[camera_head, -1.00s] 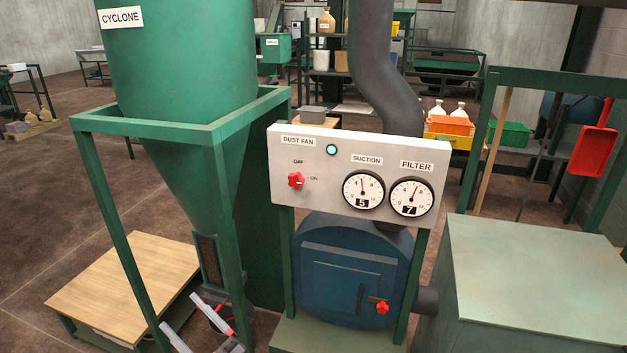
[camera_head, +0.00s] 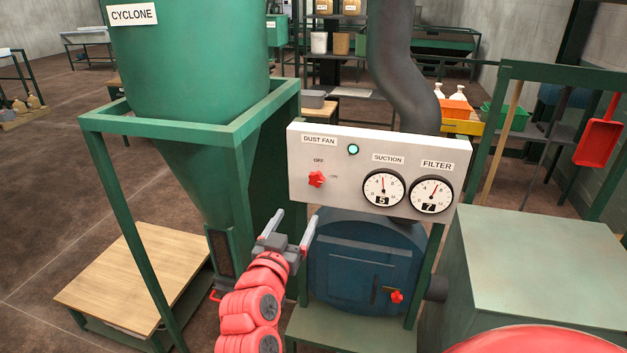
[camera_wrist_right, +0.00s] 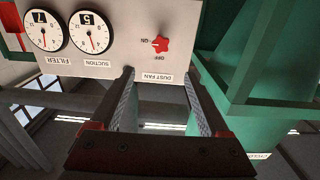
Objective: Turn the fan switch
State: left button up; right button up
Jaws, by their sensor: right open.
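The fan switch is a red knob (camera_head: 316,179) on a pale panel (camera_head: 300,205), under the DUST FAN label, with OFF marked above it and ON to its right. I cannot tell which mark it points to. My right gripper (camera_head: 293,223) is open and empty, below and a little left of the knob in the head view, not touching it. In the upside-down right wrist view the knob (camera_wrist_right: 160,44) shows beyond and between the two fingertips (camera_wrist_right: 156,71). My left gripper is not in view.
A round teal lamp (camera_head: 353,149) and the SUCTION (camera_head: 383,187) and FILTER (camera_head: 431,194) gauges share the panel. The green cyclone frame (camera_head: 238,135) stands close on the left. A blue housing (camera_head: 345,265) with a small red handle (camera_head: 397,296) sits below the panel.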

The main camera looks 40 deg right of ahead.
aim_at(315, 179)
jog(key=p+x, duration=0.5)
jog(key=x, duration=0.9)
jog(key=shift+w+d+r, duration=0.1)
jog(key=shift+w+d, duration=0.05)
jog(key=shift+w, duration=0.05)
jog(key=shift+w+d, duration=0.45)
jog(key=shift+w, duration=0.05)
jog(key=shift+c, duration=0.3)
grip_shut()
